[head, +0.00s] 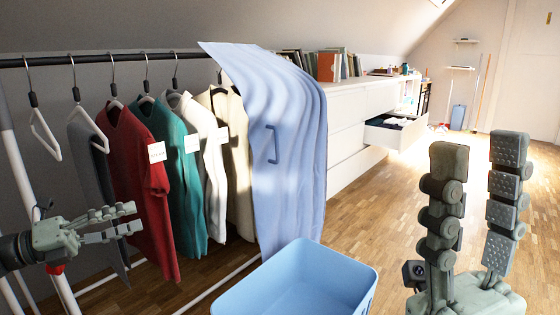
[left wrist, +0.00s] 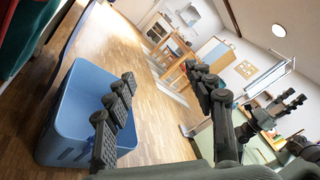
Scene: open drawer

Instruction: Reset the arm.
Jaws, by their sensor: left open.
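My left gripper (head: 137,218) is at the left in the head view, level with the hanging clothes. Its two fingers point right and are apart, with nothing between them. In the left wrist view my left gripper (left wrist: 160,108) also shows open and empty. My right gripper (head: 480,155) stands upright at the lower right of the head view, its two fingers pointing up and apart, holding nothing. A white drawer (head: 397,135) at the back is pulled out, with dark and light folded items inside. It is well away from both grippers.
A rail (head: 130,56) carries several garments, including a red shirt (head: 135,170), beside my left gripper. A light-blue cloth (head: 285,130) hangs at its right end. A blue bin (head: 300,285) stands in front; it also shows in the left wrist view (left wrist: 62,105). Wooden floor (head: 390,200) is clear behind.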

